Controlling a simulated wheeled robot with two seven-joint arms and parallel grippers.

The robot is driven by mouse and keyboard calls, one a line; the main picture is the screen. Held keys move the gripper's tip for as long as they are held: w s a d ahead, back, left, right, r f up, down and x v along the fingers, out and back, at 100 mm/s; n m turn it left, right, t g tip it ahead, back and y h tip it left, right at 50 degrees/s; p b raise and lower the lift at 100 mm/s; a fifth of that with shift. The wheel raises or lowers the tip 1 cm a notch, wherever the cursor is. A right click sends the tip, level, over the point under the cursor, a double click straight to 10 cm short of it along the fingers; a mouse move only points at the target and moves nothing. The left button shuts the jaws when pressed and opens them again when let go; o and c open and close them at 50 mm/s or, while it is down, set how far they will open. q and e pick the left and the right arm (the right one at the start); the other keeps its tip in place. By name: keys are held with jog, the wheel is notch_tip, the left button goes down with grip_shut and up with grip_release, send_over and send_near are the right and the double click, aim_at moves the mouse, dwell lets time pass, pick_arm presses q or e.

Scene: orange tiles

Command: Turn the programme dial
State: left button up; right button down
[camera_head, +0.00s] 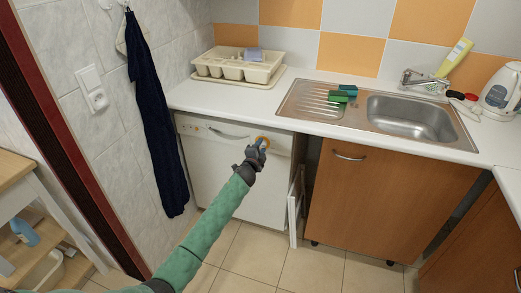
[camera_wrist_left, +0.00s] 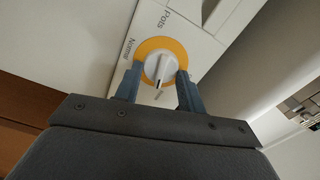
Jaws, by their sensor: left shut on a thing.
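The programme dial (camera_wrist_left: 160,70) is a white knob with a raised grip bar and a dark mark, set on a yellow-orange ring on the dishwasher's front panel. Labels around it read "Pots" and "Normal"; a third, lower one is partly hidden. My left gripper (camera_wrist_left: 160,88) has its two blue fingers on either side of the knob, shut on it. In the head view my left gripper (camera_head: 258,145) reaches the upper right of the white dishwasher (camera_head: 225,180), and the orange ring shows just behind its fingertips. My right gripper is not in view.
A white counter (camera_head: 235,112) runs above the dishwasher, with a dish rack (camera_head: 240,65) on it and a sink (camera_head: 410,117) to the right. A dark towel (camera_head: 155,115) hangs at left. The floor in front is clear.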

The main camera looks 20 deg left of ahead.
pick_arm(q)
jog(key=m, duration=0.4)
jog(key=shift+f+m, duration=0.1)
jog(key=shift+m, duration=0.3)
jog(key=m, duration=0.3)
jog(key=shift+f+m, duration=0.1)
jog(key=shift+m, duration=0.3)
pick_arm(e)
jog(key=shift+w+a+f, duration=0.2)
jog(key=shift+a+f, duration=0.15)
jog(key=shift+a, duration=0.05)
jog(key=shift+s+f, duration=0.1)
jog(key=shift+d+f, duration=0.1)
pick_arm(q)
jog(key=o, duration=0.9)
jog(key=shift+o, duration=0.2)
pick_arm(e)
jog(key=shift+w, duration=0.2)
